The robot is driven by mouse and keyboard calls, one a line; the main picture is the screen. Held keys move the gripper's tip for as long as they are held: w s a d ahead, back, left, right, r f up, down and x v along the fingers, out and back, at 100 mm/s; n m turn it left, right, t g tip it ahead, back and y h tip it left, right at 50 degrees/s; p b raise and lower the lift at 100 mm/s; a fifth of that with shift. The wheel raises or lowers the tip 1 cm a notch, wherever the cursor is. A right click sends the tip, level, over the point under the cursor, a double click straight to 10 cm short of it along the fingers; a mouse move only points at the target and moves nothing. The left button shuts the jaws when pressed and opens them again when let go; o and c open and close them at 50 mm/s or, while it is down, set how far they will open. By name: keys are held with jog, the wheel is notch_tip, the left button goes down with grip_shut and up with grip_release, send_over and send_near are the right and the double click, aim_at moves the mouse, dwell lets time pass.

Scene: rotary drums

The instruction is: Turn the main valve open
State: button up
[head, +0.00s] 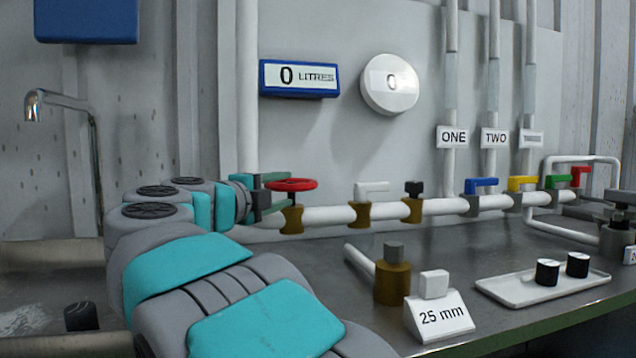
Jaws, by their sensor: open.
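A red handwheel valve (292,185) sits on a brass body at the left end of the white horizontal pipe. No label on it shows, so I cannot confirm it is the main valve. My gripper (272,192) is open, with its dark fingers just left of the red wheel and overlapping its left edge in the picture. I cannot tell whether they touch the wheel.
Along the pipe are a white-handled valve (370,189), a dark-knobbed valve (413,189), and blue (481,185), yellow (522,183), green (559,181) and red (579,177) levers. The display (299,78) reads 0 litres.

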aim_at(302, 181)
jog(key=shift+p+x, duration=0.5)
jog(key=shift+x, duration=3.45)
jog(key=shift+c, duration=0.3)
jog(key=shift+f, duration=0.1)
grip_shut()
